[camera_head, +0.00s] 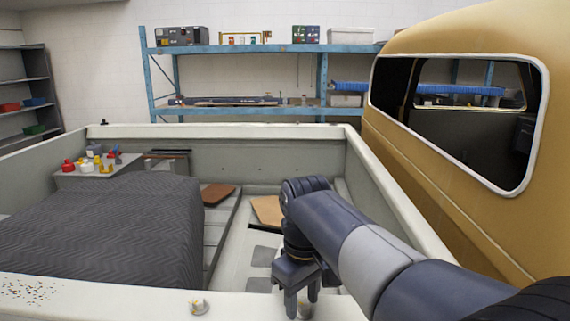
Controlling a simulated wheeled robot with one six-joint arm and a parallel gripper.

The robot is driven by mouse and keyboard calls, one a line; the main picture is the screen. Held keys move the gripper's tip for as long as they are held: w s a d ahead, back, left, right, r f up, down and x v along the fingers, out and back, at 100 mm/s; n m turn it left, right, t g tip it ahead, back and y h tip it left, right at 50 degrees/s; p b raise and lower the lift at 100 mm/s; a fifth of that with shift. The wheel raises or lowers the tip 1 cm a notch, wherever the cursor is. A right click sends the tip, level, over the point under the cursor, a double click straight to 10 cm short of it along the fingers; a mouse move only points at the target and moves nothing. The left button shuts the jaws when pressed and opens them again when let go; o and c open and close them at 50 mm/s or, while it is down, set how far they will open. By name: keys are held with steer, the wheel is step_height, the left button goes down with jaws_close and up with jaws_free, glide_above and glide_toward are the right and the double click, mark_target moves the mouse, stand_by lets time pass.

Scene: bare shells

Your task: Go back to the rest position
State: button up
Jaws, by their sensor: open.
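My arm reaches in from the lower right of the head view, over the near wall of a pale truck bed. My gripper (301,303) hangs at its end, fingers pointing down, close to the top of that near wall. The fingers are apart and nothing shows between them. Whether they touch the wall cannot be told.
The truck bed (405,200) holds a dark patterned cover (105,235), a grey box (85,180) with small coloured items, and flat brown pieces (217,195). A tan cab (440,215) rises at right. A blue shelf (255,48) stands behind. The bed floor's middle is partly clear.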

steer(key=n+b, duration=0.4)
steer(key=n, duration=0.2)
steer(key=shift+s+f, duration=0.15)
steer(key=shift+n, duration=0.3)
step_height(320, 180, up, 6)
steer(key=shift+p, duration=0.5)
steer(key=shift+r, duration=0.2)
